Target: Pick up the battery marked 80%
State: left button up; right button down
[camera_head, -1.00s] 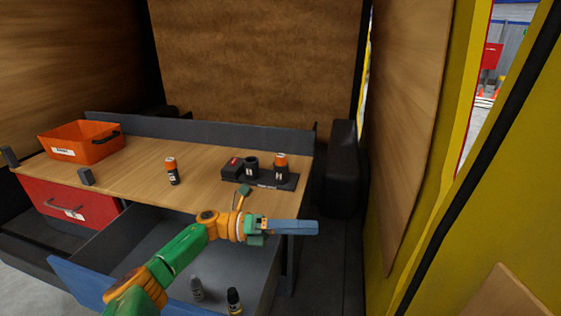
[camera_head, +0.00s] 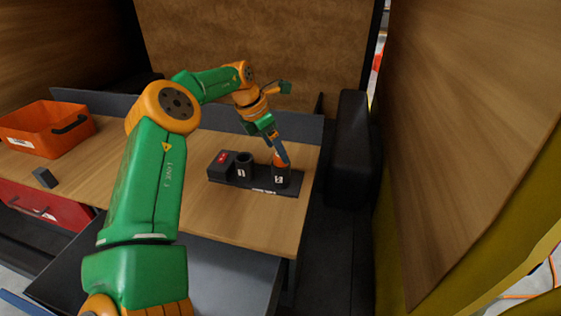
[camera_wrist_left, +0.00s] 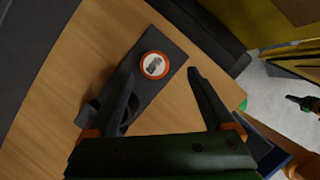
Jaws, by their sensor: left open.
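An orange-topped battery (camera_head: 280,160) stands upright in the right-hand socket of the black charger (camera_head: 257,186). In the left wrist view its round top (camera_wrist_left: 154,66) has an orange rim and a pale centre with a dark mark I cannot read. My left gripper (camera_head: 277,148) comes down over this battery from above. In the left wrist view the gripper (camera_wrist_left: 160,74) is open, with the battery top between the fingertips and no clear contact. The charger's middle socket (camera_head: 243,164) looks empty. My right gripper is out of view.
An orange bin (camera_head: 35,139) stands at the table's left, with a small dark block (camera_head: 45,177) near it. A low dark board runs along the table's back edge. My left arm hides the table's middle and much of the open drawer (camera_head: 225,265).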

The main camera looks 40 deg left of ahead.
aim_at(281, 168)
pick_arm(q)
jog(key=f, duration=0.1)
jog(key=w+f, duration=0.2)
jog(key=shift+w+a+f, duration=0.2)
jog(key=shift+a, duration=0.05)
jog(key=shift+s+d+r, duration=0.2)
jog(key=shift+s+r, duration=0.1)
jog(key=shift+s, duration=0.05)
jog(key=c, duration=0.9)
jog(key=shift+w+a, duration=0.1)
grip_shut()
